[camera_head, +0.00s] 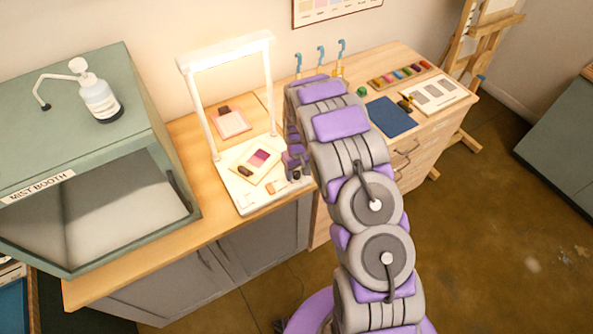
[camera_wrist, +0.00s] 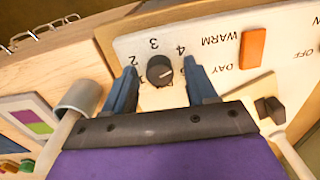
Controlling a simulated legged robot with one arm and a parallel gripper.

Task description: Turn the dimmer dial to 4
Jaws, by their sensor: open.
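The dimmer dial (camera_wrist: 160,70) is a small dark round knob on a white panel (camera_wrist: 205,52). The numbers 2, 3 and 4 show around it; lower marks are partly covered by my fingers. I cannot tell clearly which number its pointer faces. My gripper (camera_wrist: 161,78) is open, with one blue finger on each side of the dial, near 2 and near 4. I cannot tell whether either finger touches the knob. In the head view my gripper (camera_head: 296,165) is low over the right end of the white lamp base (camera_head: 238,195), and my arm hides part of it.
A white lamp post (camera_head: 204,120) rises behind the base. A swatch card (camera_head: 255,163) lies on the base. A mist booth (camera_head: 95,215) stands left; a blue cloth (camera_head: 390,116) lies right.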

